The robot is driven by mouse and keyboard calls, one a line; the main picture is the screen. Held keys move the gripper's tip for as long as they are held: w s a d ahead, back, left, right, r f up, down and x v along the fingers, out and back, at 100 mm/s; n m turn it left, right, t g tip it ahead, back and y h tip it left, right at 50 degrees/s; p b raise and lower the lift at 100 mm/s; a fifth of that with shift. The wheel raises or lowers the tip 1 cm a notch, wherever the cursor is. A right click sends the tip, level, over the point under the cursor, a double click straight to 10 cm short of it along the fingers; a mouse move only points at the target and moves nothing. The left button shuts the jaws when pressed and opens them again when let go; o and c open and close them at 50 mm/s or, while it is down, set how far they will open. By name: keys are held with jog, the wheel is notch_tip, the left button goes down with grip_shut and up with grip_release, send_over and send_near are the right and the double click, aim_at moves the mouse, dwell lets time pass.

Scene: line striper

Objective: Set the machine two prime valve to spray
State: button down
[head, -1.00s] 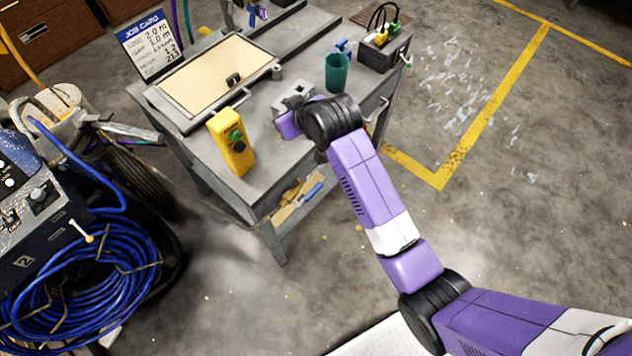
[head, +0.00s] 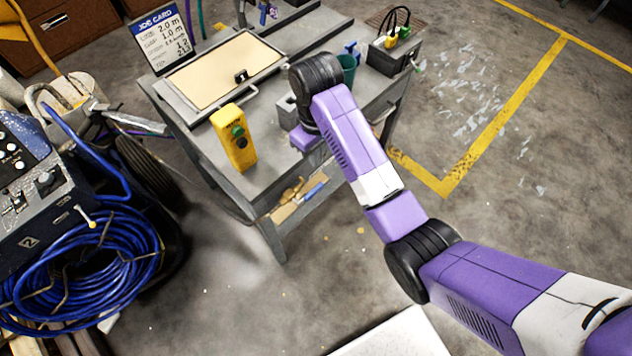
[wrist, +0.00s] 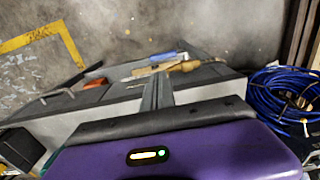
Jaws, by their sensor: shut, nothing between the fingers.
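The machine marked 2 (head: 30,190) stands at the left edge of the head view, partly cut off, with knobs and switches on its dark panel. A short lever with a pale yellow tip (head: 88,218) sticks out low on its front, above the blue hose coil; I cannot read its setting. My gripper is mostly hidden behind my wrist in the head view, over the workbench's right part. In the wrist view my gripper (wrist: 158,92) is shut and empty, its fingers pointing towards the bench edge. It is well apart from the machine and the lever.
The grey workbench (head: 205,150) carries a yellow button box (head: 234,138), a job card (head: 164,38), a framed board (head: 225,70) and a green cup (head: 346,68). Blue hose (head: 80,275) hangs below the machine's panel. Open floor (head: 240,300) lies between machine and bench.

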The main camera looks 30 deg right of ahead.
aim_at(316, 188)
jog(key=shift+f, duration=0.15)
notch_tip(316, 188, down, 14)
jog(key=shift+r+p, duration=0.1)
jog(key=shift+p, duration=0.35)
dwell(0.5)
